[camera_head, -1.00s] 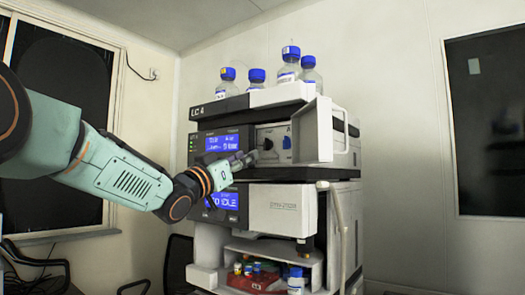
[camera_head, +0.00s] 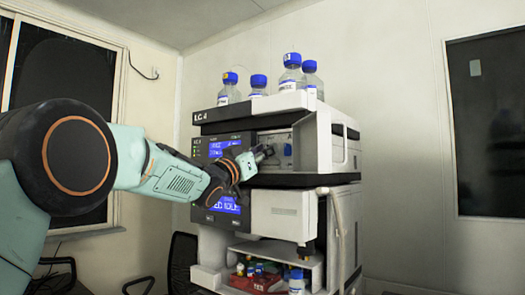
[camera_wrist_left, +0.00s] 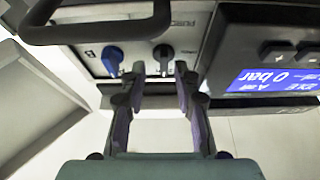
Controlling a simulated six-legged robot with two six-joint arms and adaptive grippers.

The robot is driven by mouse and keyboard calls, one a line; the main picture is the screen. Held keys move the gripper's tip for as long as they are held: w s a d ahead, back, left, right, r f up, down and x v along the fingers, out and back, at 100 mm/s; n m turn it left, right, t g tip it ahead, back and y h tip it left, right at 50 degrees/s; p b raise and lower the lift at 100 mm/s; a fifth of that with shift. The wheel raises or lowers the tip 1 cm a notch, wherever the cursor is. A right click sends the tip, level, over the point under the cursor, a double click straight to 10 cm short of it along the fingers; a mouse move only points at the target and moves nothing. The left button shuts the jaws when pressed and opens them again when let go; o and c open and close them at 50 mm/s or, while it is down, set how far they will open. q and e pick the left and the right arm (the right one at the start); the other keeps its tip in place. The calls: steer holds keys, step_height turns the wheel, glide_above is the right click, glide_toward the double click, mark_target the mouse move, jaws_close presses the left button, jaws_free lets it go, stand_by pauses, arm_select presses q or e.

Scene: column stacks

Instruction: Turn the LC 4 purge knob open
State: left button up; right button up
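The LC 4 unit (camera_head: 222,116) is the upper module of the stack in the head view, with its front door swung open to the right. In the left wrist view, a black round knob (camera_wrist_left: 163,55) and a blue knob (camera_wrist_left: 112,58) sit side by side on its light panel (camera_wrist_left: 140,40). The label by the black knob is too small to read surely. My left gripper (camera_wrist_left: 157,78) is open, its fingertips spread on either side of the black knob; contact cannot be told. In the head view the gripper (camera_head: 265,153) hides the black knob. My right gripper is out of view.
The open door (camera_head: 325,140) stands right of the gripper. A blue display (camera_head: 224,146) lies to the left. Blue-capped bottles (camera_head: 290,75) stand on top of the stack. A lower white module (camera_head: 280,213) and a shelf with a red tray (camera_head: 258,283) are below.

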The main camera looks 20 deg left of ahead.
arm_select(q)
steer(key=shift+w+a+f, duration=0.15)
steer(key=shift+w+f, duration=0.15)
steer(key=shift+w, duration=0.3)
steer(key=c, duration=0.4)
steer(key=shift+s+r, duration=0.1)
steer(key=shift+s, duration=0.1)
steer(key=shift+c, duration=1.2)
steer(key=shift+s+r, duration=0.1)
jaws_close()
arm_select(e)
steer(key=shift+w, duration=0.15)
